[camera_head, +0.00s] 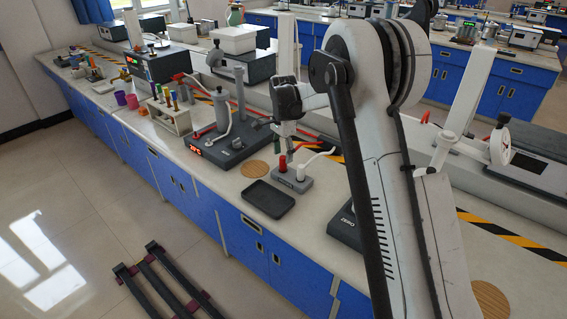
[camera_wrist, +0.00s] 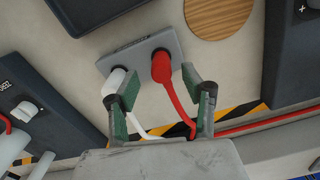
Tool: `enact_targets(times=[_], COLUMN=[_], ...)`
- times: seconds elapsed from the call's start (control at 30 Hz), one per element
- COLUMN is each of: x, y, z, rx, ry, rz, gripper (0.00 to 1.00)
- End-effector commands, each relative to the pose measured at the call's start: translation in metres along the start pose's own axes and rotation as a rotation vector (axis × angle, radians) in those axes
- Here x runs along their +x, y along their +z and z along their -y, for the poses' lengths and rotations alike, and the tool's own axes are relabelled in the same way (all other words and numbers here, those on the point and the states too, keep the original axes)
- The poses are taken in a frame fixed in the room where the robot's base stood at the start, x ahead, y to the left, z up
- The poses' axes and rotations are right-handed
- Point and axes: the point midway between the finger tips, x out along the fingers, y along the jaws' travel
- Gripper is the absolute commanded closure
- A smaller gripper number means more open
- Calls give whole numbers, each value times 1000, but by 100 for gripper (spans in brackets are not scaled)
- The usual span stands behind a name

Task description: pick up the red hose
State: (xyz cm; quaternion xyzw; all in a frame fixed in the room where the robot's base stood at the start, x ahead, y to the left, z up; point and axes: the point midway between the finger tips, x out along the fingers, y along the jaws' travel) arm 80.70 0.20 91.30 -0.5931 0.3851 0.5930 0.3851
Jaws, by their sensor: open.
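The red hose (camera_wrist: 176,93) shows in the wrist view with its thick red end in the right-hand hole of a small grey block (camera_wrist: 139,52). From there it runs down between my fingers and off to the right. In the head view the red hose (camera_head: 282,162) stands in the grey block (camera_head: 294,182) on the bench. My gripper (camera_wrist: 160,95) is open, its green-padded fingers on either side. The right finger is close to the red hose; I cannot tell whether they touch. A white hose (camera_wrist: 117,78) is close to the left finger. In the head view my gripper (camera_head: 285,133) is above the block.
A black tray (camera_head: 268,199) lies in front of the block, and a round wooden mat (camera_head: 255,169) lies to its left. A dark device with a grey cylinder (camera_head: 222,110) stands further left. Black-yellow tape (camera_head: 512,238) runs along the bench.

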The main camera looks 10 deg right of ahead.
Motion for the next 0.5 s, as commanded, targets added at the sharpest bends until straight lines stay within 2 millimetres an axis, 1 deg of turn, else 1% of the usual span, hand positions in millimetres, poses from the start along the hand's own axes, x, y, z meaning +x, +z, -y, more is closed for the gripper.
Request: enact_targets(times=[0.1, 0.23, 0.3, 0.47, 0.5], x=[18, 34, 36, 37, 37], y=[-5, -4, -4, -4, -4], z=[2, 2, 2, 2, 2], rx=[1, 0, 0, 0, 0], ry=[0, 0, 0, 0, 0], rz=[0, 0, 0, 0, 0], gripper=[56, 56, 56, 56, 57])
